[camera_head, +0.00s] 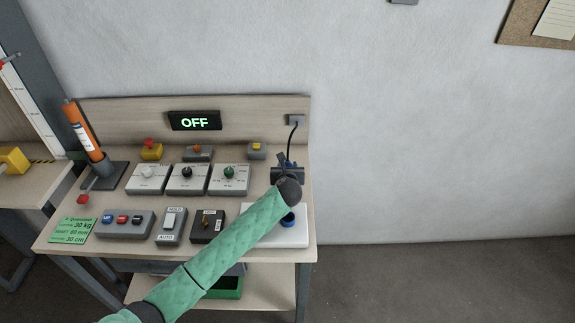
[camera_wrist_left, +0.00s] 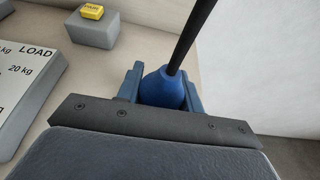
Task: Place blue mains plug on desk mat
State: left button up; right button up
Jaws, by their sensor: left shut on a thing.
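The blue mains plug (camera_wrist_left: 163,90) sits between the two blue fingers of my left gripper (camera_wrist_left: 161,84) in the left wrist view, and the gripper is shut on it. A black cable rises from the plug. In the head view my left gripper (camera_head: 288,168) is over the right end of the bench, mostly hidden by my wrist. A flat white pad (camera_head: 262,234) lies at the front right of the bench, partly behind my arm, with a round blue part on it. I cannot tell whether this is the desk mat. My right gripper is not in view.
The cable (camera_head: 292,138) runs to a grey wall box (camera_head: 297,119) on the back panel. Several control boxes, including a yellow-topped one (camera_head: 257,150), crowd the bench left of the gripper. An orange cylinder (camera_head: 83,130) stands at the left. A display (camera_head: 194,121) reads OFF.

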pick_arm(q)
jog(key=shift+f, duration=0.1)
jog(key=o, duration=1)
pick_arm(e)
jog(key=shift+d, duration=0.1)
pick_arm(q)
jog(key=shift+s, duration=0.35)
jog(key=b+v, duration=0.3)
jog(key=v, duration=0.7)
jog(key=shift+w, duration=0.1)
jog(key=shift+s+r, duration=0.5)
jog(key=shift+s, duration=0.2)
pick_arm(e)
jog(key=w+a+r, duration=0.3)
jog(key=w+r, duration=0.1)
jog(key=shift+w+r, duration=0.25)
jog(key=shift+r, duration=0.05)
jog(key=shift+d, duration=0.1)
